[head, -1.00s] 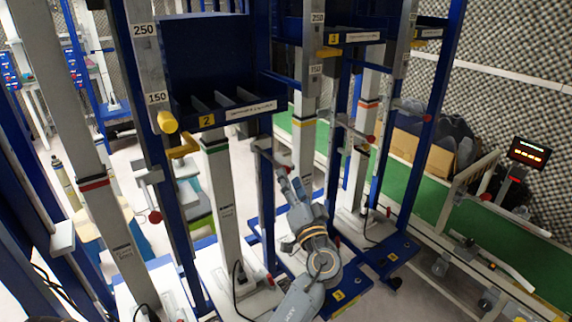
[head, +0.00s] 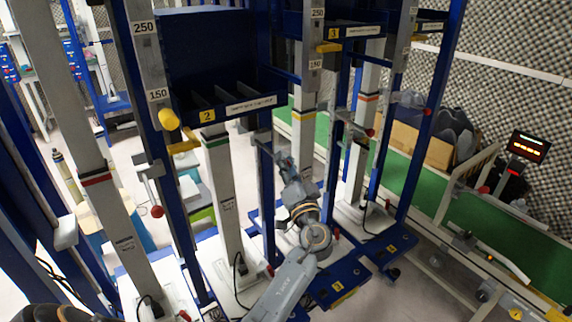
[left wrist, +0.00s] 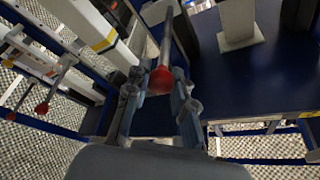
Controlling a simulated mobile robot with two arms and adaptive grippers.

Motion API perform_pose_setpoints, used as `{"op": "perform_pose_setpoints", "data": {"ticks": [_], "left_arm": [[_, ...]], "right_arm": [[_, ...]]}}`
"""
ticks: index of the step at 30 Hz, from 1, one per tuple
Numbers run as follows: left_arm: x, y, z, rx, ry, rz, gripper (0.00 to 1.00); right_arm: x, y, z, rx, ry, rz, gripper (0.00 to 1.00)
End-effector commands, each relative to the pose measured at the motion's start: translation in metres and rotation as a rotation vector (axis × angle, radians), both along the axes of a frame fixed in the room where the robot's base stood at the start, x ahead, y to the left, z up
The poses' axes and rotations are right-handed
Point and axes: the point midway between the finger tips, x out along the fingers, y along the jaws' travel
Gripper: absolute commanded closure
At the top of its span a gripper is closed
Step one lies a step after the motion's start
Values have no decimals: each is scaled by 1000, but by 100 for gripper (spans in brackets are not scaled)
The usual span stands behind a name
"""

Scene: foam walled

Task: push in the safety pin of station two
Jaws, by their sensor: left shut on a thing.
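Station two has a yellow "2" label (head: 207,116) on its blue shelf (head: 220,55). A yellow knob (head: 169,119), which looks like its safety pin, sticks out of the grey post at the "150" mark. My left gripper (head: 285,163) is at the right-hand post of this station, below the shelf and well apart from the yellow knob. In the left wrist view its fingers are on either side of a red knob (left wrist: 161,80) at the end of a grey rod, and shut on it. In the head view the gripper hides this knob. My right gripper does not show.
A red-balled lever (head: 157,211) hangs on the left post. A green conveyor (head: 480,225) runs behind on the right. Blue uprights crowd the arm's surroundings.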

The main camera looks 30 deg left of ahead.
Motion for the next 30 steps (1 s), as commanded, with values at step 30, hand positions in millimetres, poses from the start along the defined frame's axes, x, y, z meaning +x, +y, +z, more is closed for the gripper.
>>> {"op": "perform_pose_setpoints", "data": {"ticks": [30], "left_arm": [[34, 83, 1, 1, -1, 0, 62]], "right_arm": [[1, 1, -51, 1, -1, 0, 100]]}}
